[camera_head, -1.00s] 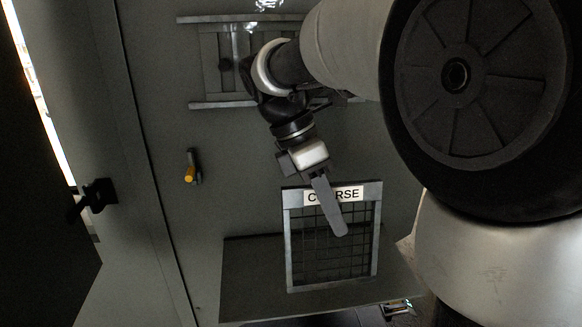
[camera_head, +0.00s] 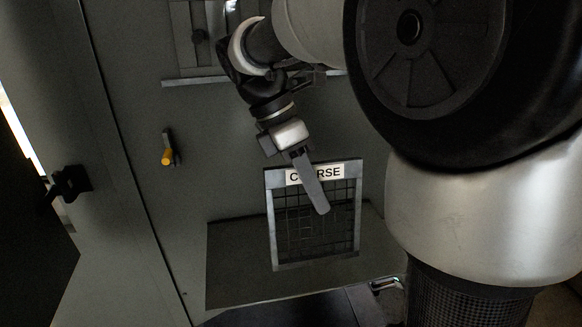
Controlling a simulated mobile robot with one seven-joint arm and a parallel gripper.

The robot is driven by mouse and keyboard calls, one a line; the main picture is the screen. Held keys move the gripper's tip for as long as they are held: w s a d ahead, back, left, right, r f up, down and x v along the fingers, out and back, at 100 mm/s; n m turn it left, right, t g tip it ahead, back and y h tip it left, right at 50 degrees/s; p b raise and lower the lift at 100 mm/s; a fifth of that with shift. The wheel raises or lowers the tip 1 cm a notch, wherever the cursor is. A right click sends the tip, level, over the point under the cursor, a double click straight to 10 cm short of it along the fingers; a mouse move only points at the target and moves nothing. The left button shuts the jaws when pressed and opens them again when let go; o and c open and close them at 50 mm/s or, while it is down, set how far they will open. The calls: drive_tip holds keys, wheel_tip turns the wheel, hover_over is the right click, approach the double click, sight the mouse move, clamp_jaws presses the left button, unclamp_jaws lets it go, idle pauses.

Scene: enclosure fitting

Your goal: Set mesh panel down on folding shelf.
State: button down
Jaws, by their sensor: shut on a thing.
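The mesh panel (camera_head: 298,228) is a grey-framed rectangle with a dark wire grid and a white label, partly covered, ending in "RSE". My gripper (camera_head: 320,205) is shut on it, with a long grey finger lying across the label and grid. The folding shelf (camera_head: 235,278) is a flat grey-green board folded out from the wall, below and behind the panel in the picture. The panel's lower part overlaps the shelf surface. I cannot tell whether its bottom edge touches the shelf.
A yellow-tipped handle (camera_head: 167,156) sticks out from the grey wall at left. A black latch (camera_head: 70,184) is on the dark door at far left. A railed frame (camera_head: 200,45) is on the wall above. My own arm fills the right side.

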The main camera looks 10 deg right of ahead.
drive_tip(key=shift+f+b, duration=1.2)
drive_tip(key=shift+f, duration=1.55)
drive_tip(key=c, duration=1.7)
unclamp_jaws()
drive_tip(key=shift+o, duration=0.3)
drive_tip(key=o, duration=0.8)
drive_tip(key=shift+c, duration=0.2)
drive_tip(key=shift+r, duration=0.15)
wheel_tip(320, 180, up, 4)
drive_tip(key=p, duration=0.4)
drive_tip(key=shift+r, duration=2.4)
